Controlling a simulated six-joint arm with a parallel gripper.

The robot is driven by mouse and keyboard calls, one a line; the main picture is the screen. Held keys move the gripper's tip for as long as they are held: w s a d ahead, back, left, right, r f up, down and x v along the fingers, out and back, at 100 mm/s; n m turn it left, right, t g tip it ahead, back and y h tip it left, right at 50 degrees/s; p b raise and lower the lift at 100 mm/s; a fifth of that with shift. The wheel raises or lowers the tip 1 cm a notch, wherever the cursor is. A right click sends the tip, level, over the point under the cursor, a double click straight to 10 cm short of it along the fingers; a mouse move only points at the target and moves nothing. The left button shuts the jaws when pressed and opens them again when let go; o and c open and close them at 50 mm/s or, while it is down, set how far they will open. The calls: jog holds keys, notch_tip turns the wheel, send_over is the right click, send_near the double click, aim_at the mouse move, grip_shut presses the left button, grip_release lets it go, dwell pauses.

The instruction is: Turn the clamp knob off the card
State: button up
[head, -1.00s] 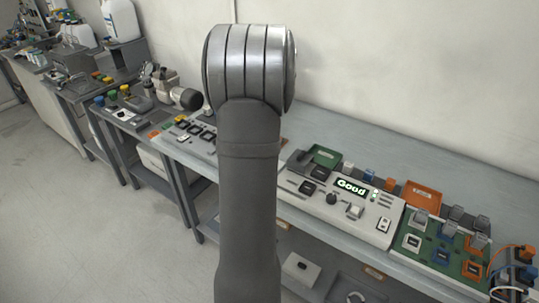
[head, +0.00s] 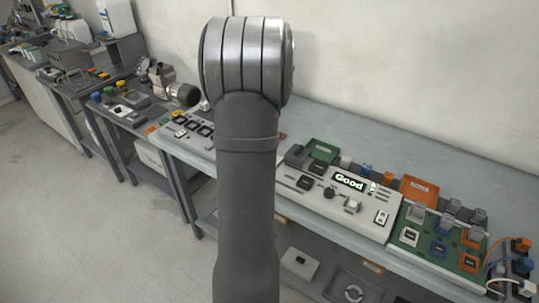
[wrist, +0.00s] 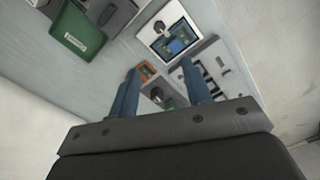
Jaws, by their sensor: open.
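My gripper (wrist: 161,70) shows in the wrist view with two blue-grey fingers spread apart and nothing between them. Past the fingertips lies a white-framed fixture (wrist: 146,37) holding a card with a blue face (wrist: 181,43). A small grey clamp knob (wrist: 168,33) sits over the card's face. The fingertips look apart from the knob; I cannot tell the exact gap. In the head view my upper arm fills the middle, and I cannot make out the fingers, knob or card there.
In the wrist view a green tray (wrist: 82,30) lies left of the fixture and a white switch panel (wrist: 216,70) lies right. In the head view a white console (head: 335,208) reading "Good", an orange tray (head: 419,190) and a green board (head: 437,245) stand on the right bench.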

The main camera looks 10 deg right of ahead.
notch_tip(320, 180, down, 18)
jog(key=n, duration=0.8)
jog(key=shift+r, duration=0.25)
jog(key=shift+c, duration=0.5)
grip_shut()
